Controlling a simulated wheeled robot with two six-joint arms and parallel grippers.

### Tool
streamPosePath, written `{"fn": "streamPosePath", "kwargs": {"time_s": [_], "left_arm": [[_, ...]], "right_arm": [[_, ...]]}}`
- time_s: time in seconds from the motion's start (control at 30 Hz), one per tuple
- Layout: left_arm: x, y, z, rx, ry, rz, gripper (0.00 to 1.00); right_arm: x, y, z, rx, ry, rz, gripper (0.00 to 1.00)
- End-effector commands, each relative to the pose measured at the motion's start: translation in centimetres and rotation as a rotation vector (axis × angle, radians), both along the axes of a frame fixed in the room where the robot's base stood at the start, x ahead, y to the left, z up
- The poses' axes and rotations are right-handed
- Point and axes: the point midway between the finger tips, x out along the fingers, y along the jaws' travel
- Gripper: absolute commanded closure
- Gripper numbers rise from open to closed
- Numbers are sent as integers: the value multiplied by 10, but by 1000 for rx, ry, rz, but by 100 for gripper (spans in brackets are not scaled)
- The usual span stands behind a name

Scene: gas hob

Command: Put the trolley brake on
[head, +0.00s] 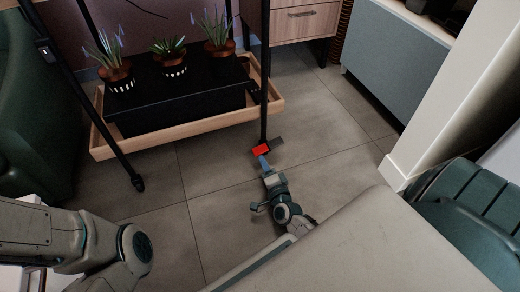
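The trolley (200,128) has thin black posts and a wooden lower shelf tray, and stands at the upper left. A red brake pedal (261,150) shows at the foot of its near right post, close to the floor. A dark grey piece, perhaps the caster, is beside it on the right. My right gripper (263,163) reaches in from below, its narrow bluish tip just in front of the pedal. I cannot tell if they touch. The fingers are too small and end-on to tell open from shut. My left arm shows at the lower left; its gripper is out of view.
A black box (180,90) and several potted plants (170,56) are on the trolley. A green armchair (35,130) is at the left, a grey-blue cabinet (400,65) at the upper right. The tiled floor around the pedal is clear.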

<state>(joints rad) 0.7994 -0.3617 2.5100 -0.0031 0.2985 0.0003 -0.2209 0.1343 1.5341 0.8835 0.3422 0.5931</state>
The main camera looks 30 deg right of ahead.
Motion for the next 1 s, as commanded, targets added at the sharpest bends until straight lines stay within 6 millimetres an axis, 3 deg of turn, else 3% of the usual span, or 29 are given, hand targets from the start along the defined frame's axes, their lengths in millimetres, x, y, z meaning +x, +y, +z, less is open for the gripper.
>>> {"fn": "streamPosePath", "kwargs": {"time_s": [0.1,0.3,0.87,1.0], "left_arm": [[0,0,8,-1,-1,1,64],[0,0,11,0,-2,2,64],[0,0,11,1,0,3,64],[8,-1,16,10,26,20,64]], "right_arm": [[-21,5,1,-1,2,-1,71],[-37,9,0,0,0,0,71],[-39,9,0,0,-1,0,71],[-38,9,14,0,-1,0,71]]}}
